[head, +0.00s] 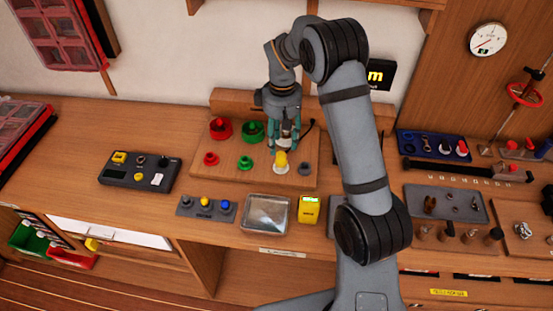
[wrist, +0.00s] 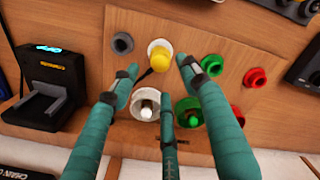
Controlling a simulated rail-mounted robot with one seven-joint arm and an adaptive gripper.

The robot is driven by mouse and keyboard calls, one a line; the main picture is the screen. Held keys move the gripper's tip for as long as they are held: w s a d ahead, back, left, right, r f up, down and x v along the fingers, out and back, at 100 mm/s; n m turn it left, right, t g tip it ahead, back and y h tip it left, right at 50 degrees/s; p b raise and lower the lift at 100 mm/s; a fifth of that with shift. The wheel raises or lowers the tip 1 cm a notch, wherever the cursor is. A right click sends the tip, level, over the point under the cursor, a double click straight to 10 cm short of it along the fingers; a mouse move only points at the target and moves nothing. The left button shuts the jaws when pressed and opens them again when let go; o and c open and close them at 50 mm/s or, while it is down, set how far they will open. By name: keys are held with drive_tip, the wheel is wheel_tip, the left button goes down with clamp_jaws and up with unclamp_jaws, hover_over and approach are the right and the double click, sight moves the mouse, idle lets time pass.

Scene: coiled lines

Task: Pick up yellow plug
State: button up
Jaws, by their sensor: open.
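The yellow plug (head: 281,158) stands in a white ring near the front edge of a wooden board (head: 235,178). In the wrist view the yellow plug (wrist: 159,60) is just beyond the fingertips, with a short dark strip beside it. My gripper (head: 285,145) is directly above and slightly behind the plug in the head view. Its three teal fingers are spread in the wrist view (wrist: 160,77), open and empty. I cannot tell whether any fingertip touches the plug.
Red (head: 220,128) and green (head: 252,131) pieces stand at the board's back; smaller red (head: 211,159), green (head: 245,163) and grey (head: 305,168) ones line its front. A white piece (wrist: 146,104) lies between my fingers' lines. A yellow box (head: 309,209) stands in front.

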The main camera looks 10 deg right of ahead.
sight(281, 154)
drive_tip(key=shift+s+a+f+p, duration=0.2)
drive_tip(key=shift+f+p, duration=0.15)
drive_tip(key=shift+f, duration=0.25)
drive_tip(key=f, duration=0.1)
drive_tip(key=f+p, duration=0.1)
drive_tip(key=f, duration=0.1)
drive_tip(key=shift+s+d+f, duration=0.1)
drive_tip(key=shift+d+f, duration=0.15)
drive_tip(key=shift+f, duration=0.1)
drive_tip(key=shift+a+f, duration=0.1)
drive_tip(key=shift+f, duration=0.25)
drive_tip(key=shift+c, duration=1.4)
clamp_jaws()
